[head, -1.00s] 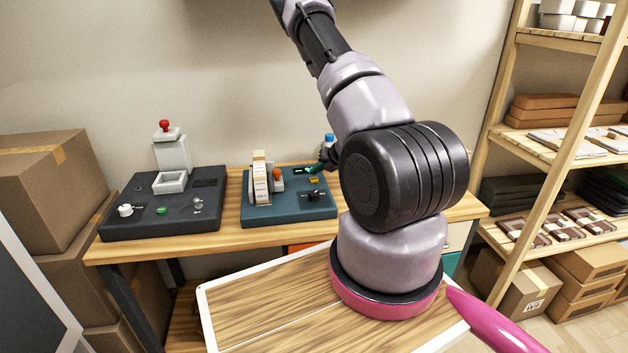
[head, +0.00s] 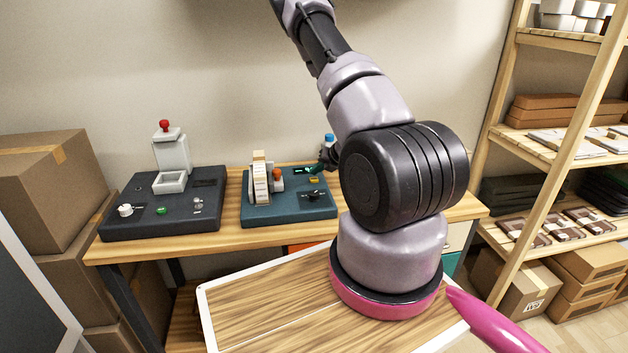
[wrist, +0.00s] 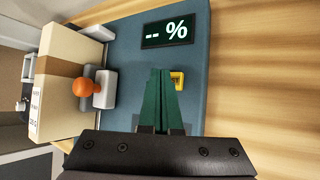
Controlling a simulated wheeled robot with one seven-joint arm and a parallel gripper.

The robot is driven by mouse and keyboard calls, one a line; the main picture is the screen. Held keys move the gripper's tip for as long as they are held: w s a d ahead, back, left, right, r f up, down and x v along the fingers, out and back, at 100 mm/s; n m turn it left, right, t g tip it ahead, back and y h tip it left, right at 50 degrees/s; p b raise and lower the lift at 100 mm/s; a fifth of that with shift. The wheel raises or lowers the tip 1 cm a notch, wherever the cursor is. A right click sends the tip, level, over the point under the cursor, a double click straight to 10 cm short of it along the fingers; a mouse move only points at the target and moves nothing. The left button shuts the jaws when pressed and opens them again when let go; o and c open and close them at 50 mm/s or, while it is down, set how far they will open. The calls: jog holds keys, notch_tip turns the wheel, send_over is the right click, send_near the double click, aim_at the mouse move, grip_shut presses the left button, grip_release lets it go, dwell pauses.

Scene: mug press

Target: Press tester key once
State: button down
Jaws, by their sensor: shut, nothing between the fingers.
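The tester is a teal box (head: 262,212) on the wooden bench, and it also shows in the wrist view (wrist: 128,40). Its small yellow key (wrist: 178,76) sits just right of my fingertips in the wrist view; it also shows in the head view (head: 314,181). The tester's display (wrist: 167,31) reads "-- %". A tan and brown carton (wrist: 62,75) stands on the tester beside an orange-knobbed clamp (wrist: 84,88). My gripper (wrist: 161,72) is shut and empty, its green fingers over the tester close to the key. I cannot tell whether they touch it.
A dark device (head: 135,225) with a red-knobbed lever and a green button stands left on the bench. A black knob (head: 314,194) is on the tester's front right. Cardboard boxes (head: 40,180) are stacked at left; a wooden shelf (head: 570,155) stands at right.

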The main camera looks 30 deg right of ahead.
aim_at(316, 180)
jog(key=shift+f, duration=0.4)
jog(key=shift+f, duration=0.45)
dwell(0.7)
jog(key=shift+r, duration=0.9)
jog(key=shift+r, duration=2.5)
